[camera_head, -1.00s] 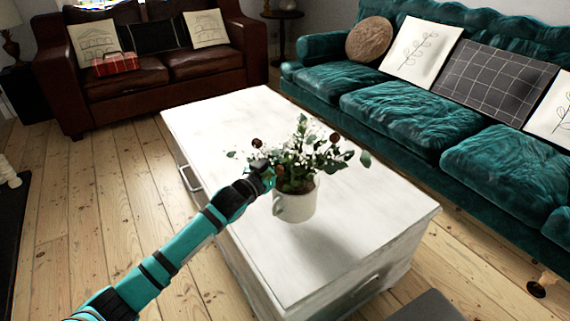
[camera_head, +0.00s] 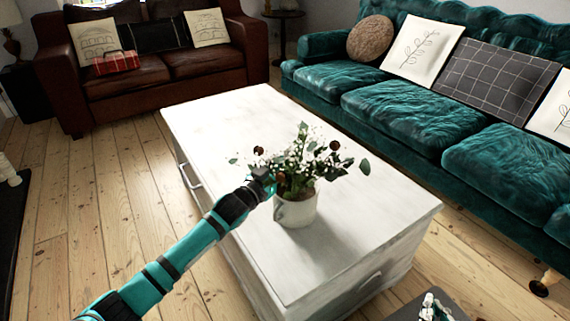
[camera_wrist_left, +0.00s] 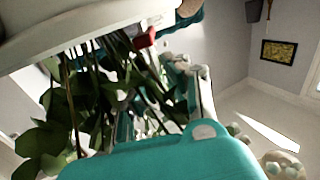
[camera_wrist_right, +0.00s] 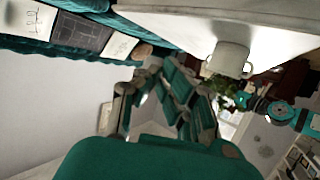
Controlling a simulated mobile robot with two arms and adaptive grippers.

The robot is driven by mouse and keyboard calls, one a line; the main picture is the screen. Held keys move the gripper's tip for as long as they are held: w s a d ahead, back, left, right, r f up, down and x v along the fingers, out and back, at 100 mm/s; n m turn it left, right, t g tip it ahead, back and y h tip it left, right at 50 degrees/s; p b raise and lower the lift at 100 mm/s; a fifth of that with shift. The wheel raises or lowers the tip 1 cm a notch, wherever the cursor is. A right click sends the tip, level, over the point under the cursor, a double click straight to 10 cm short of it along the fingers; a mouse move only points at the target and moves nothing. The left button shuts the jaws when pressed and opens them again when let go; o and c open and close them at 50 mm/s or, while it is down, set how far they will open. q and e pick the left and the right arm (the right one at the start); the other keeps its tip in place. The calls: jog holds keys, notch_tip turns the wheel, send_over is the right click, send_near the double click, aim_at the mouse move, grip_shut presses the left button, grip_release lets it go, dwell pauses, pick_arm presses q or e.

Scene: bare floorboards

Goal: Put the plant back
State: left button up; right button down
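The plant is a white mug-like pot (camera_head: 296,210) with green leaves, small white flowers and dark red blooms. It is upright, low over or touching the white coffee table (camera_head: 230,125); I cannot tell which. My left gripper (camera_head: 268,183) is at the pot's left rim and appears shut on it, its fingertips partly hidden by foliage. My right gripper (camera_head: 434,308) shows at the bottom right, apart from the plant. In the right wrist view it is open and empty; the pot (camera_wrist_right: 229,58) shows beyond.
A teal sofa (camera_head: 420,110) with cushions stands to the right of the table, and a brown leather sofa (camera_head: 150,70) with a red case (camera_head: 116,64) stands behind. The tabletop around the pot is otherwise bare. Free floorboards (camera_head: 100,190) lie to the left.

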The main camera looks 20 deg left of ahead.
pick_arm(q)
jog(key=shift+o, duration=1.2)
jog(key=shift+s+r, duration=0.1)
